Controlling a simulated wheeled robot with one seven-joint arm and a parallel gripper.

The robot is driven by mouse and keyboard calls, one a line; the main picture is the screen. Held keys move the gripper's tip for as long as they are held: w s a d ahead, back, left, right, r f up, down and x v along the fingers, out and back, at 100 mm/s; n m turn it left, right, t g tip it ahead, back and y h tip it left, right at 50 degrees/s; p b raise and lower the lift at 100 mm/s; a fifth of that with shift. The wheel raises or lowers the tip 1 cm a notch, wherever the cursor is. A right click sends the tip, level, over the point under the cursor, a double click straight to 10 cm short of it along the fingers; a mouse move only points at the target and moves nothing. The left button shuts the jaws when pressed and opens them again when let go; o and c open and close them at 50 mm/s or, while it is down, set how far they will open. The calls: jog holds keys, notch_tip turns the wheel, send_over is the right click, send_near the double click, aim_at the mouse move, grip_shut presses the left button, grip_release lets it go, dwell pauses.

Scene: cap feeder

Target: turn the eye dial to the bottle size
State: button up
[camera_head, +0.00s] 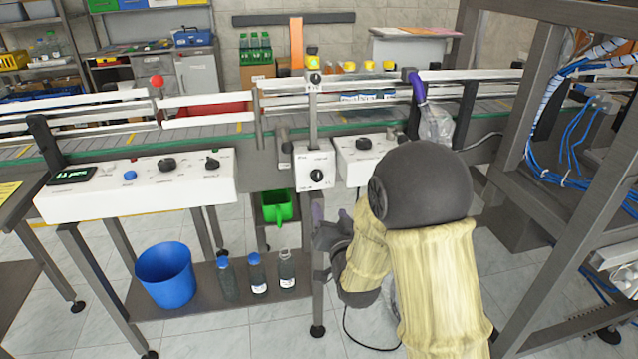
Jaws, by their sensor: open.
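A slim upright post on the conveyor's near side carries a small head with a black knob (315,78) near its top. At the post's foot is a white box with a black dial (316,175). I cannot tell which of these is the eye dial, and the markings are too small to read. My gripper (322,222) is below and slightly right of the lower dial, apart from it. Its jaws are small and partly hidden by my arm; nothing shows held. Three bottles (257,275) stand on the lower shelf, two with blue caps.
A white control panel (135,185) with knobs, a blue button and a display lies left; another white box (358,160) is right. A conveyor (215,130) with rails runs behind. A blue bucket (165,275) and green bin (277,207) are below. A dark frame (545,170) with blue cables bounds the right.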

aim_at(317, 179)
jog(key=x, duration=1.2)
jog(key=shift+w+a+f, duration=0.1)
jog(key=shift+w, duration=0.75)
jog(key=shift+a, duration=0.15)
jog(key=shift+s, duration=0.15)
jog(key=shift+c, duration=1.1)
jog(key=c, duration=0.8)
